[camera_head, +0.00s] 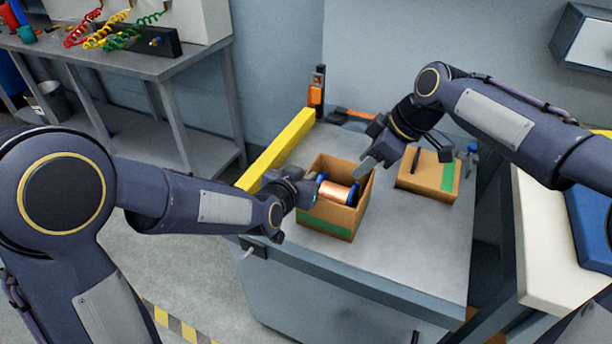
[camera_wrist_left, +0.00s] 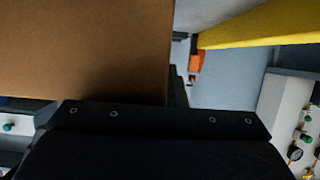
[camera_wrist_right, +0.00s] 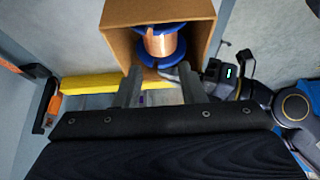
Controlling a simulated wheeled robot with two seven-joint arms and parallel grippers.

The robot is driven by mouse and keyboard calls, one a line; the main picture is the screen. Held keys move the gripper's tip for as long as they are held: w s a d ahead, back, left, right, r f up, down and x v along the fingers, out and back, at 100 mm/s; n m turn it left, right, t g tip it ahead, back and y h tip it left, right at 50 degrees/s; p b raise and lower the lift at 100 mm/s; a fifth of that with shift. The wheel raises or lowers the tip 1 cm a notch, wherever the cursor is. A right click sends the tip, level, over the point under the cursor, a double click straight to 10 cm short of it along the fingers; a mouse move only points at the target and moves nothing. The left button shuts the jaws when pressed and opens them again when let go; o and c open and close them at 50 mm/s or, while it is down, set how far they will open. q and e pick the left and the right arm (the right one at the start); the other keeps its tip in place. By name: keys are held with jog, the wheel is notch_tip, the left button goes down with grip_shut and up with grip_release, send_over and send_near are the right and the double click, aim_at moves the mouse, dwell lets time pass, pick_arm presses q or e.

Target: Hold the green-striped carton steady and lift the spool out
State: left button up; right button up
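The green-striped carton (camera_head: 325,228) stands open on the grey bench, with a green band low on its near side. The copper spool (camera_head: 336,192), with blue flanges, lies inside; it also shows in the right wrist view (camera_wrist_right: 160,42). My left gripper (camera_head: 308,187) is at the carton's left wall. In the left wrist view the cardboard (camera_wrist_left: 85,50) hides one finger; the other (camera_wrist_left: 179,80) is close against its edge, so it appears shut on the wall. My right gripper (camera_wrist_right: 159,85) is open and empty, above the carton's right rear side, fingers pointing toward the spool.
A second carton (camera_head: 415,182) with green tape and a dark object on top stands to the right. A yellow bar (camera_head: 278,150) runs along the bench's left edge. An orange-handled tool (camera_head: 352,113) lies behind. The bench front (camera_head: 400,262) is clear.

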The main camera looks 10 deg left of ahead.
dwell(0.3)
jog(key=shift+c, duration=0.2)
jog(key=shift+s+a, duration=0.1)
jog(key=c, duration=0.4)
jog(key=m+t+h, duration=0.2)
jog(key=m+h, duration=0.5)
jog(key=m, duration=1.1)
send_near(353, 189)
jog(key=shift+t, duration=0.3)
jog(key=x, duration=0.8)
jog(key=shift+s+f, duration=0.15)
jog(key=shift+c, duration=0.2)
